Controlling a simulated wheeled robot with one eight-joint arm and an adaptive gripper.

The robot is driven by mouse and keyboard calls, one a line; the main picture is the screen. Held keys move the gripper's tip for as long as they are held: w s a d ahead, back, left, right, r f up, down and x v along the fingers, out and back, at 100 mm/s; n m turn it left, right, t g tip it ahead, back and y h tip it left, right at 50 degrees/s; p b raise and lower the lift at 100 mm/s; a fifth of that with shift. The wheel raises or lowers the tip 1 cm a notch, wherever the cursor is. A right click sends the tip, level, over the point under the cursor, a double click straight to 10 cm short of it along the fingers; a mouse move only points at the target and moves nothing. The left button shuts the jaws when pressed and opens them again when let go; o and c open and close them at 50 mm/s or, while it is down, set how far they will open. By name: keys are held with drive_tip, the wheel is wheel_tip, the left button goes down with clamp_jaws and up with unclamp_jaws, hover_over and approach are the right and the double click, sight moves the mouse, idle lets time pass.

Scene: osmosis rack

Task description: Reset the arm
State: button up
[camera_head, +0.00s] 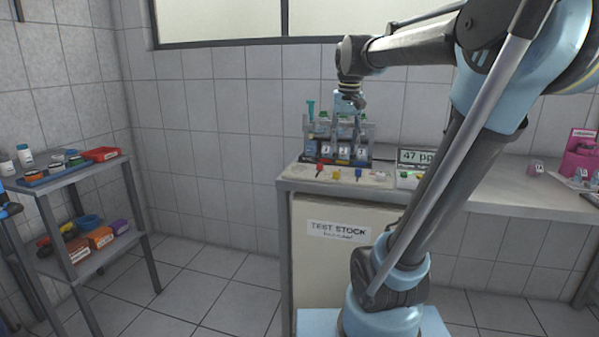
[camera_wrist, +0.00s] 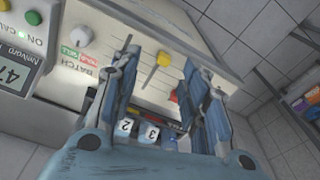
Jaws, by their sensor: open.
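My gripper (camera_head: 350,103) hangs at the end of my raised arm, just above or in front of the osmosis rack (camera_head: 335,150) in the head view; the exact gap is hard to tell. In the wrist view my gripper (camera_wrist: 160,62) shows two spread fingers with nothing held between them. Numbered white tags, two of them reading 2 and 3 (camera_wrist: 151,134), show low between the fingers. Part of the rack is hidden by my gripper.
A display reading 47 (camera_head: 417,157) stands right of the rack on the bench (camera_head: 510,205). A pink box (camera_head: 579,150) sits far right. A two-level shelf (camera_head: 88,178) with bottles and bins stands left. Floor between is clear.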

drive_tip(key=s+d+f, duration=0.2)
drive_tip(key=s+f, duration=0.7)
drive_tip(key=f, duration=0.3)
drive_tip(key=s+d+f+t, duration=0.1)
drive_tip(key=s+d+f, duration=0.2)
drive_tip(key=s+f, duration=0.6)
wheel_tip(320, 180, down, 4)
drive_tip(key=shift+s+f, duration=0.2)
drive_tip(key=shift+s, duration=0.15)
